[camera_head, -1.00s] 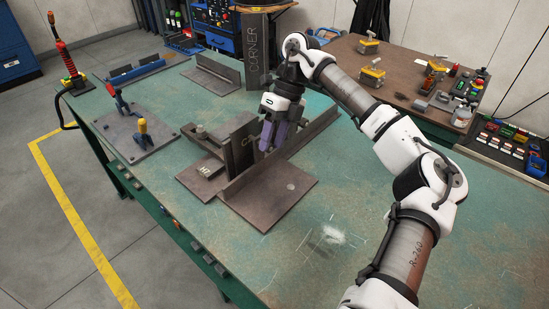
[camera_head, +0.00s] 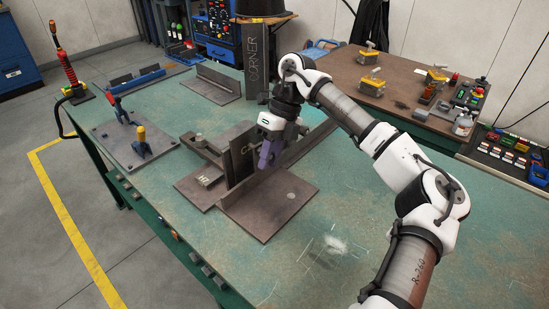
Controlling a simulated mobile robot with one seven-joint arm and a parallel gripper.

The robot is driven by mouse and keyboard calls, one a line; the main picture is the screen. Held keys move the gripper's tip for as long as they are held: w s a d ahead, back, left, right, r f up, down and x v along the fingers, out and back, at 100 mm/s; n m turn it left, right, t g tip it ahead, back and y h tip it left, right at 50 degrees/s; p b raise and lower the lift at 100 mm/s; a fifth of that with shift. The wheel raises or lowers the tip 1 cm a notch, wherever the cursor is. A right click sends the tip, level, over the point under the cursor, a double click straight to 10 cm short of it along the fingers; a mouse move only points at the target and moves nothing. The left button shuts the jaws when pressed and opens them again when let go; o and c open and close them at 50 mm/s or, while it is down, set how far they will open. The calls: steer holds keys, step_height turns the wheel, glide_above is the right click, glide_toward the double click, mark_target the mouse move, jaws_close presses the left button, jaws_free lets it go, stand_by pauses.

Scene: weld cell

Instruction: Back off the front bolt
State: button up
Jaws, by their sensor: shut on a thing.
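The steel fixture has a base plate (camera_head: 262,218) on the green table, with an upright plate (camera_head: 241,160) and a long bar behind it. My gripper (camera_head: 266,165), with purple fingers, is at the right face of the upright plate. Its jaws are shut on a small part there, which looks like the front bolt (camera_head: 248,148). Only a bit of it shows beside the fingers; its head and thread are hidden or too small to tell.
A dark post marked CORNER (camera_head: 256,60) stands behind. A brown side table (camera_head: 400,90) with yellow-topped blocks is at the back right. The green table's front right is clear.

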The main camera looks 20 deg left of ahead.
steer(key=shift+f+t+h+b, duration=0.1)
steer(key=shift+t+h+b, duration=0.9)
steer(key=shift+t+b, duration=2.1)
steer(key=shift+b, duration=0.45)
steer(key=shift+t+h+b, duration=0.7)
steer(key=shift+t+b, duration=0.9)
steer(key=shift+b, duration=0.7)
steer(key=shift+t+h+b, duration=0.7)
steer(key=shift+t+b, duration=1)
steer(key=shift+b, duration=1.1)
steer(key=o, duration=0.6)
steer(key=shift+o, duration=0.2)
steer(key=shift+r, duration=0.2)
